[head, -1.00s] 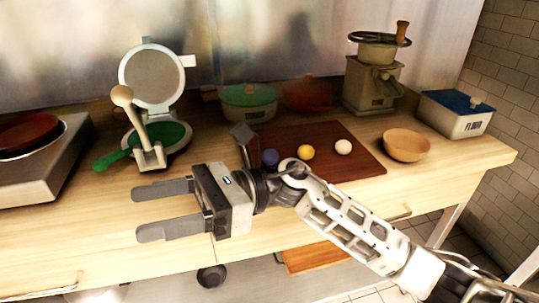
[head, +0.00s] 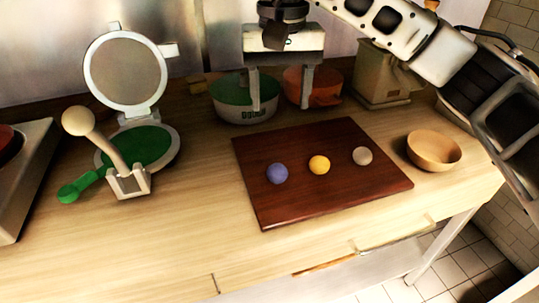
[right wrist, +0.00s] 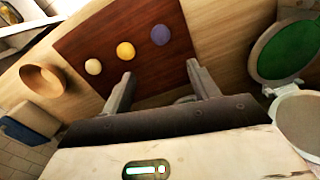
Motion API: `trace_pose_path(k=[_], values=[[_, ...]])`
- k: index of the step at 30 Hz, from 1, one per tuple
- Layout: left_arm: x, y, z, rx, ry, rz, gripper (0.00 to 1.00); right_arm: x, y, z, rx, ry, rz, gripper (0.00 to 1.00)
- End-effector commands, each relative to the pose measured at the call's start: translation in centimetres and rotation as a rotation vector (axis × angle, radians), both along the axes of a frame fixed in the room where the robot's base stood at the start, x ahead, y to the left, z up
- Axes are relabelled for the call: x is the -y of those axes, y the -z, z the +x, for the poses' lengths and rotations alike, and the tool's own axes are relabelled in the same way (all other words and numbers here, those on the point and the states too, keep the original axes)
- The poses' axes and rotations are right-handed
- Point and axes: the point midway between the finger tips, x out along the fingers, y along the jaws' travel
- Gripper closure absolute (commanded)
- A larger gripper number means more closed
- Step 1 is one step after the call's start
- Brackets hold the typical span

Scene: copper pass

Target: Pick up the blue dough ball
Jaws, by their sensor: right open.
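The blue dough ball (head: 277,173) rests on the left part of a dark wooden board (head: 340,200). A yellow ball (head: 319,165) and a beige ball (head: 362,156) lie to its right on the board. My right gripper (head: 281,106) is open and empty, pointing down above the back of the counter, behind the board in the head view. The right wrist view shows its two spread fingers (right wrist: 163,82) with the blue ball (right wrist: 160,35) beyond them, apart from both. My left gripper is not in view.
A press with a green plate (head: 145,146) stands left, a wooden bowl (head: 434,151) right. The counter before the board is clear.

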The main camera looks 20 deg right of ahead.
Motion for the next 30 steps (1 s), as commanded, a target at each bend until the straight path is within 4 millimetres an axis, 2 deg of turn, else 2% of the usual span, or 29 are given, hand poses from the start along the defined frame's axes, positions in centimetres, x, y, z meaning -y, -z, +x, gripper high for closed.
trace_pose_path(k=[4, 12, 15, 22, 27, 30], values=[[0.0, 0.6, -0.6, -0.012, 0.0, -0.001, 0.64, 0.0, 2.9, -0.2, -0.008, -0.002, -0.001, 0.4], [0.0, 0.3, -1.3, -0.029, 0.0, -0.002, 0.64, -0.1, 8.2, -0.2, -0.007, -0.001, 0.0, 0.4], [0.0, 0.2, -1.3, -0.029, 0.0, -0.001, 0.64, -0.1, 9.5, -0.1, -0.005, 0.0, 0.002, 0.4], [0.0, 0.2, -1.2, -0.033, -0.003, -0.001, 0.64, -0.2, 11.1, -0.2, -0.005, -0.001, 0.002, 0.4], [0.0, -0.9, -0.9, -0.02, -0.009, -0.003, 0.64, -0.5, 13.6, -0.6, -0.008, -0.002, 0.001, 0.4], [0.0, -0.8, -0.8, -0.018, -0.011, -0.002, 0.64, -0.5, 14.9, -0.5, -0.005, 0.0, 0.002, 0.4]])
